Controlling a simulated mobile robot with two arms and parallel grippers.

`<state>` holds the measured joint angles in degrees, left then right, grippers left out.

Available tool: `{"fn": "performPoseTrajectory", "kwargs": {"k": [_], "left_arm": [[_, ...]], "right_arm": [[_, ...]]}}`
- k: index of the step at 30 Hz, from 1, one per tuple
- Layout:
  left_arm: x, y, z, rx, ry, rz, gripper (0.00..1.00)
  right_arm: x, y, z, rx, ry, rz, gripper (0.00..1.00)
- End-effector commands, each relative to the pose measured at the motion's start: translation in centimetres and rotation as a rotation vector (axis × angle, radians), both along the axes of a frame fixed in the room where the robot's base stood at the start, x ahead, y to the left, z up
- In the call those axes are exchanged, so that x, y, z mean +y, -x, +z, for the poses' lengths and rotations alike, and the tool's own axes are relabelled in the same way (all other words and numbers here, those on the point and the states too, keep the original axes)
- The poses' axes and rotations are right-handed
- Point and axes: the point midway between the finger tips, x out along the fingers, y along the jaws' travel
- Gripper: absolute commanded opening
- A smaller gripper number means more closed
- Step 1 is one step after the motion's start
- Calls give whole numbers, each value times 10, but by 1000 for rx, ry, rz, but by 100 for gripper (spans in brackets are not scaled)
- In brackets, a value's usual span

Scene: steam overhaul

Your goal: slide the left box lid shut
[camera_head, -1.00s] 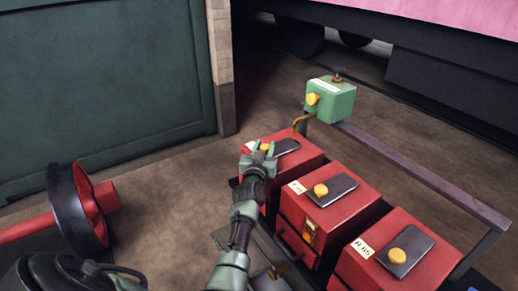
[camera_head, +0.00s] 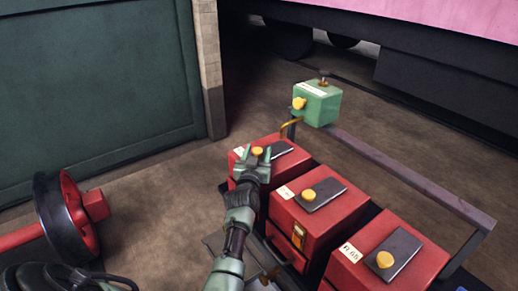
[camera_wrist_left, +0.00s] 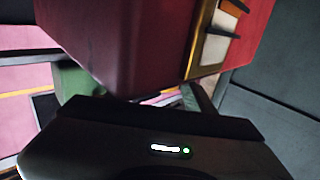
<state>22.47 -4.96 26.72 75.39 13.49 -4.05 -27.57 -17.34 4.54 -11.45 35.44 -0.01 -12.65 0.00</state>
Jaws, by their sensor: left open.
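The left box (camera_head: 280,165) is a red box at the far end of a row of three. Its dark flat lid (camera_head: 280,149) lies on top, with a yellow knob (camera_head: 257,151) at its left end. My left gripper (camera_head: 256,158) is open at the near left side of this box, its green fingers on either side of the knob in the head view. I cannot tell whether they touch it. The gripper and wrist hide part of the box front. In the left wrist view, a red box (camera_wrist_left: 125,45) fills the space beyond the gripper. My right gripper is not in view.
Two more red boxes, middle (camera_head: 318,215) and near (camera_head: 390,265), have dark lids with yellow knobs. A green box (camera_head: 318,104) stands at the far end beside a metal rail (camera_head: 400,175). Bare floor (camera_head: 155,180) lies between.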

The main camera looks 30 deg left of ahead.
Motion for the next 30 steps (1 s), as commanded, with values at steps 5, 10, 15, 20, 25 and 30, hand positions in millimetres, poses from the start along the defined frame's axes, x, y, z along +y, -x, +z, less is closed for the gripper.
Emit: {"fn": "performPoseTrajectory", "kwargs": {"k": [5,10,15,20,25,30], "left_arm": [[-14,30,5,5,2,-2,53],[-24,51,4,2,2,-3,53],[-27,60,2,0,1,-3,53],[-28,60,1,-1,2,-3,53],[-27,60,1,-1,2,-3,53],[-27,60,1,0,2,-3,53]], "right_arm": [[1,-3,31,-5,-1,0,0],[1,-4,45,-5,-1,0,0],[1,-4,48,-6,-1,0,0],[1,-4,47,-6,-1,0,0],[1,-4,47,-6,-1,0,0],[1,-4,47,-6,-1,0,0]]}}
